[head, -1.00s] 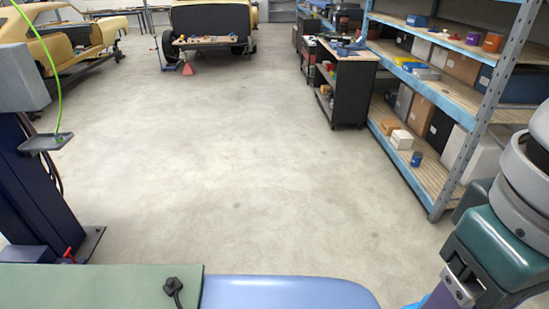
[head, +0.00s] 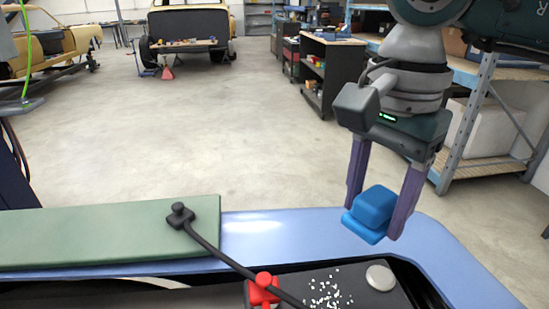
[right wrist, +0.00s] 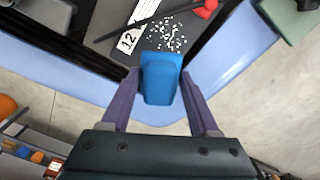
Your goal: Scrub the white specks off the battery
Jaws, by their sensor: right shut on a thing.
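The battery (head: 350,292) is a dark box at the bottom of the head view, with white specks (head: 325,290) scattered on its top. A red clamp (head: 263,290) with a black cable and a round grey disc (head: 380,277) are also on it. The right wrist view shows the specks (right wrist: 168,36) beside a white "12" label (right wrist: 127,41). My right gripper (head: 378,208) is shut on a blue scrubber (head: 371,214), which it holds near the blue body edge, short of the specks. The scrubber (right wrist: 161,78) sits between both fingers in the wrist view. My left gripper is out of view.
The blue car body edge (head: 265,232) runs around the battery's bay. A green pad (head: 100,235) lies over it on the left, with a black cable end (head: 180,215) on it.

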